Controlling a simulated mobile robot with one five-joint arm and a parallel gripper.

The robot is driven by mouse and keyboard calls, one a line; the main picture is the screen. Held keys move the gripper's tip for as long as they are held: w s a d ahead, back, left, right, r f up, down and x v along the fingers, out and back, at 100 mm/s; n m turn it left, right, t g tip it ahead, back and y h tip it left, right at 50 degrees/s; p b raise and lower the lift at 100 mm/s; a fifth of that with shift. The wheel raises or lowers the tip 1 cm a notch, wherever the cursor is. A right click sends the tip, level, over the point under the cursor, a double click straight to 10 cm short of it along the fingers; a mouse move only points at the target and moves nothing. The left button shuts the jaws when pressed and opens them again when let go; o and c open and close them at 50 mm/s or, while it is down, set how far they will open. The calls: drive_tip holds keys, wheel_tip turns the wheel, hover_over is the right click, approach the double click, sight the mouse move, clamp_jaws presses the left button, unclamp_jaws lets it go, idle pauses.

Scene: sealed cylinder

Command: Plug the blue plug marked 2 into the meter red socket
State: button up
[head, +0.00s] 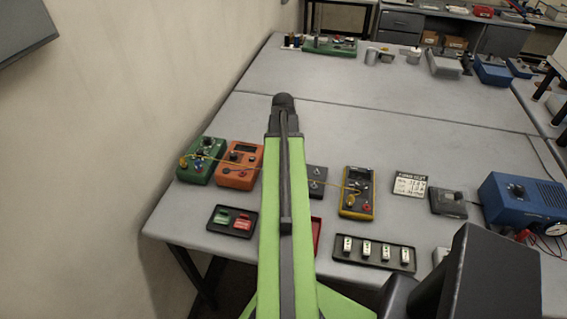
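A yellow handheld meter (357,193) with a dark dial lies on the near table, right of my arm. A green box (202,160) with a knob stands at the left of the row. A small blue spot (198,165) shows on its face; I cannot tell whether it is the blue plug, and no number is readable. A thin yellow lead (330,181) runs from the green box behind my arm to the meter. My green arm reaches up the middle, ending in a dark joint; I cannot make out my gripper.
An orange box (239,166) stands between green box and arm; a grey box (317,180) is partly hidden behind the arm. A black tray (232,220) holds green and red pieces; another tray (373,251) holds several white pieces. A blue supply (522,204) stands right. The table's middle is clear.

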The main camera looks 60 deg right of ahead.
clamp_jaws()
idle(0.3)
drive_tip(key=shift+r, duration=0.1)
idle(1.2)
drive_tip(key=shift+r+p, duration=2.95)
drive_tip(key=shift+p, duration=0.1)
drive_tip(key=shift+r, duration=0.25)
drive_tip(key=shift+s+f, duration=0.1)
